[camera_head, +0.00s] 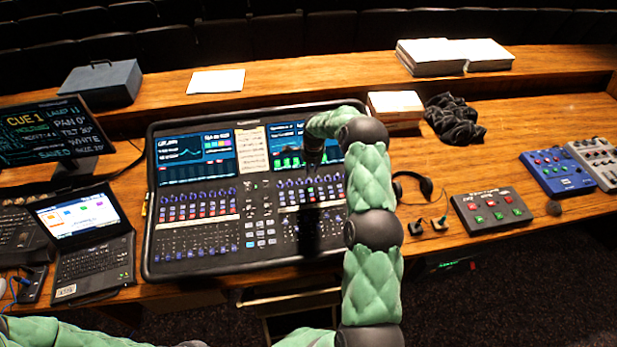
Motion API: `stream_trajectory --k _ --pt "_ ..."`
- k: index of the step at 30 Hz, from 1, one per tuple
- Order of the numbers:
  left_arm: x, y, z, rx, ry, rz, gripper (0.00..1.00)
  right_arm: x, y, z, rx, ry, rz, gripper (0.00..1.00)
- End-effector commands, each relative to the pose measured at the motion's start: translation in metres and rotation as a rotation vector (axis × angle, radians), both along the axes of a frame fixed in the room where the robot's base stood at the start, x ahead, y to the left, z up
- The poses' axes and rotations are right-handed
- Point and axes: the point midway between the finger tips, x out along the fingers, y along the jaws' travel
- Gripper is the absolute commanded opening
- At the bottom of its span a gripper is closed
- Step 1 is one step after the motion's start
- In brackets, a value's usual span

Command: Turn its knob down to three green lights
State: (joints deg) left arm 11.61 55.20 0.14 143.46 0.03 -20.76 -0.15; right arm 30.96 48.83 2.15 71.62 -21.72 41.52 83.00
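The large mixing desk (195,266) has two lit screens, rows of small blue, red and green knobs (200,205) and faders. Green bars show on its right screen (286,130). My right arm, in green padding, reaches up over the desk's right side and bends left at the top. Three green lights cannot be made out. My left gripper is out of view; part of that arm shows at bottom left.
A laptop (93,255) and a cue monitor (45,130) stand left of the desk. To the right are headphones (424,184), a button box (491,209), a blue control box (556,172) and a black cloth (455,118).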

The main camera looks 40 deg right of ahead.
Motion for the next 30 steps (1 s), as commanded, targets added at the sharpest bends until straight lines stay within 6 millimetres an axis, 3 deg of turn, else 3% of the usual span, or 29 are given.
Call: stream_trajectory --k 6,12,26,28,29,30 --pt "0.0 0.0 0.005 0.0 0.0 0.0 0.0 0.005 0.0 -0.039 0.002 0.002 0.001 0.26" --pt "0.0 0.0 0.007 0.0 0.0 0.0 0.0 0.008 -0.001 -0.06 0.001 0.001 0.001 0.26" --pt "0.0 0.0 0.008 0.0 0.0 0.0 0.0 0.009 -0.001 -0.069 0.001 -0.001 0.001 0.26" --pt "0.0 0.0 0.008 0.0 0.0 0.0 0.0 0.009 -0.001 -0.069 0.001 0.0 0.001 0.06" --pt "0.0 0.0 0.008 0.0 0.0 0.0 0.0 0.009 -0.001 -0.069 0.001 0.0 0.001 0.0" --pt "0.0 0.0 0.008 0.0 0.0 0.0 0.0 0.009 -0.001 -0.069 0.001 0.0 0.001 0.0"
